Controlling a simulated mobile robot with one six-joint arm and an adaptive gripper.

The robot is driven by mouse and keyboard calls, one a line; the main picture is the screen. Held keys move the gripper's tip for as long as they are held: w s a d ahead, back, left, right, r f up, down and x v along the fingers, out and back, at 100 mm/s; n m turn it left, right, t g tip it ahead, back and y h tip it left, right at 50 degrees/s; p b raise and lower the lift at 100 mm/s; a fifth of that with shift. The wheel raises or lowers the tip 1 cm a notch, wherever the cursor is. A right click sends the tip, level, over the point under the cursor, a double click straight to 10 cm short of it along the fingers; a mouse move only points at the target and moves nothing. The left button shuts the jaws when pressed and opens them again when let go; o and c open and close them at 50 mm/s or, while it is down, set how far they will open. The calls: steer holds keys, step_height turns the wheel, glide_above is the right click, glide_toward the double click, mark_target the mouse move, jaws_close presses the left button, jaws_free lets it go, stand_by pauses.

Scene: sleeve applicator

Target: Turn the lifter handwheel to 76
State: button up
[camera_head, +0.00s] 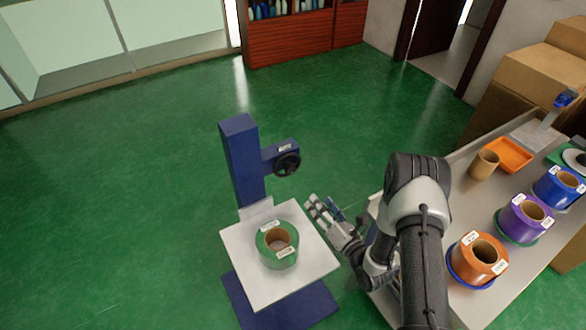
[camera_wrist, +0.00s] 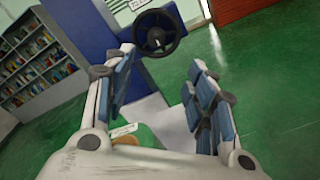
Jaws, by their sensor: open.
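The lifter is a dark blue column (camera_head: 240,160) with a white square platform (camera_head: 312,262) at its front. Its black handwheel (camera_head: 288,163) sits on a blue arm at the column's right side, under a small white label. A green roll (camera_head: 277,252) with a cardboard core rests on the platform. My gripper (camera_head: 318,207) is to the right of the column, below the handwheel and apart from it. In the wrist view my gripper (camera_wrist: 162,95) is open and empty, with the handwheel (camera_wrist: 157,33) beyond the fingertips. The number set on the wheel is too small to read.
A table (camera_head: 470,185) on the right holds orange (camera_head: 465,262), purple (camera_head: 515,222) and blue (camera_head: 550,190) rolls, a cardboard core (camera_head: 484,165) and an orange tray (camera_head: 510,154). Cardboard boxes (camera_head: 530,75) stand behind it. The green floor left of the lifter is clear.

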steer(key=b, duration=0.3)
glide_toward(292, 171)
steer(key=x, duration=0.9)
steer(key=shift+w+a, duration=0.2)
steer(key=shift+c, duration=0.3)
steer(key=c, duration=1)
steer(key=shift+f, duration=0.1)
